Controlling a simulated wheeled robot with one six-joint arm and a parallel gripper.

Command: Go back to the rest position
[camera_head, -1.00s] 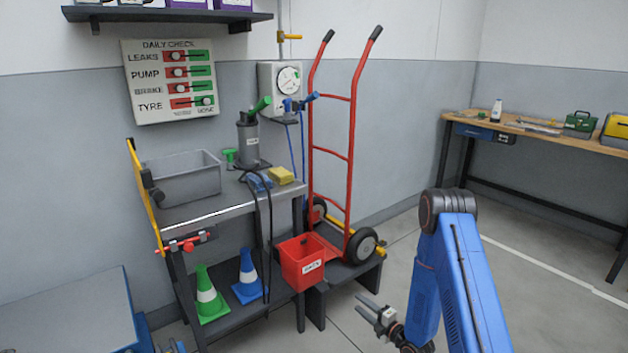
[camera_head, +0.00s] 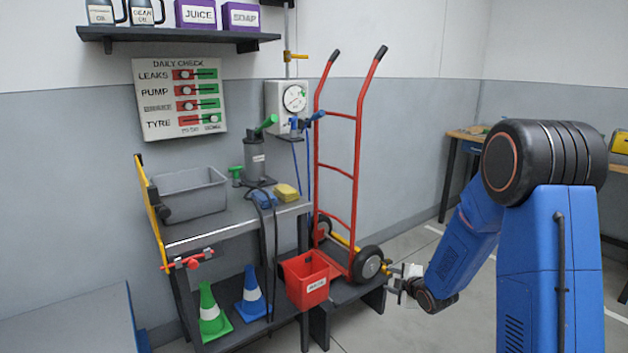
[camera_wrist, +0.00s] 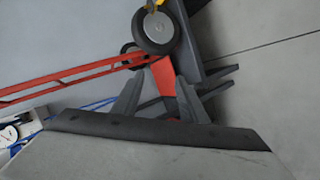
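My blue arm stands at the right of the head view, bent at its large dark joint. My gripper (camera_head: 392,280) is at the end of it, beside the right wheel of the red hand truck (camera_head: 357,150), and appears empty. In the wrist view, the two grey fingers of my gripper (camera_wrist: 160,88) are spread apart with nothing held between them. The red frame and a wheel of the hand truck (camera_wrist: 155,30) show beyond the fingers. I cannot tell the exact gap between gripper and wheel.
A grey workbench (camera_head: 240,222) holds a grey bin (camera_head: 190,195), a pump (camera_head: 252,160) and sponges. Green (camera_head: 211,315) and blue (camera_head: 251,295) cones are below. The check board (camera_head: 180,97) hangs on the wall. Right floor is fairly clear.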

